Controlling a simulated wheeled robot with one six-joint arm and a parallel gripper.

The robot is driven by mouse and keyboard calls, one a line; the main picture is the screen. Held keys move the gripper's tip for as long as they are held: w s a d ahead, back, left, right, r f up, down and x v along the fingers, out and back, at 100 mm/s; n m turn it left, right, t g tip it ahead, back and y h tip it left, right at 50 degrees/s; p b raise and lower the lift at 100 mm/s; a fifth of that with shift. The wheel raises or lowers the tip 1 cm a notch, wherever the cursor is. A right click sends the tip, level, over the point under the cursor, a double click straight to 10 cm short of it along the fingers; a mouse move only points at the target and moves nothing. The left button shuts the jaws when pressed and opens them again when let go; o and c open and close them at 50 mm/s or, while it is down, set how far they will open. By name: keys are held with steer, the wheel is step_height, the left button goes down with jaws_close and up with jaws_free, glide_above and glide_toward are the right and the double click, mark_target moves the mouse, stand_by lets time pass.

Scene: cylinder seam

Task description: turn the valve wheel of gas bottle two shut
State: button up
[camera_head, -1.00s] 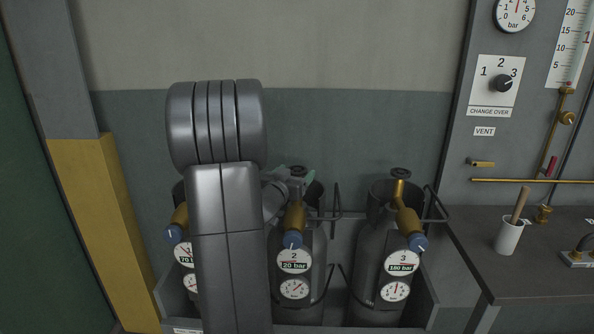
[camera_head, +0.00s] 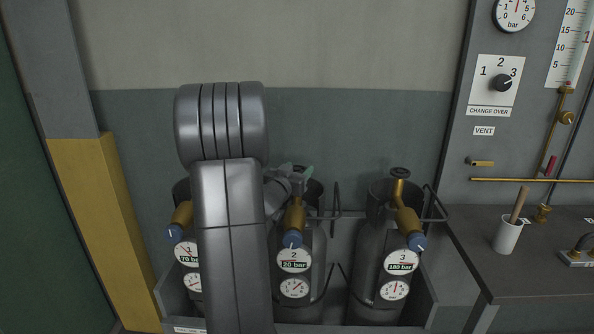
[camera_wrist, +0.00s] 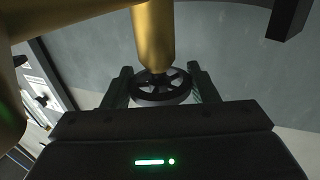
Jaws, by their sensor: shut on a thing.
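Gas bottle two (camera_head: 313,255) stands in the middle of the rack, marked 2, with a 20 bar label and a brass valve body (camera_head: 295,218). My gripper (camera_head: 300,174) is at the top of this bottle, partly hidden by my arm. In the wrist view, the dark spoked valve wheel (camera_wrist: 161,90) sits at the end of the brass valve stem (camera_wrist: 153,40), between the two fingers of my gripper (camera_wrist: 160,90). The fingers are shut on the wheel's rim from both sides. The wheel is mostly hidden in the head view.
A wire bracket (camera_head: 336,205) rises right of bottle two. A bench (camera_head: 540,260) is at right.

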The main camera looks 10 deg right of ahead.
steer(key=shift+r+p, duration=0.15)
steer(key=shift+p, duration=0.15)
steer(key=m+g+h+p, duration=0.2)
steer(key=p, duration=0.1)
steer(key=shift+a+r, duration=0.1)
steer(key=shift+r, duration=0.05)
steer(key=m+g+h+p, duration=0.3)
steer(key=g+p, duration=0.1)
steer(key=shift+w+m+g+h, duration=0.1)
steer(key=shift+m+g+h, duration=0.2)
steer(key=shift+g, duration=0.1)
steer(key=m+g, duration=0.1)
steer(key=g, duration=0.1)
steer(key=m+g+h+p, duration=0.1)
steer(key=m+g, duration=0.2)
steer(key=g, duration=0.1)
steer(key=shift+f+g+h+p, duration=0.25)
steer(key=shift+g+h+p, duration=0.05)
steer(key=shift+p, duration=0.1)
steer(key=shift+m+g, duration=2)
steer(key=shift+g, duration=0.8)
steer(key=shift+g+y, duration=0.3)
steer(key=shift+y, duration=0.1)
steer(key=o, duration=1)
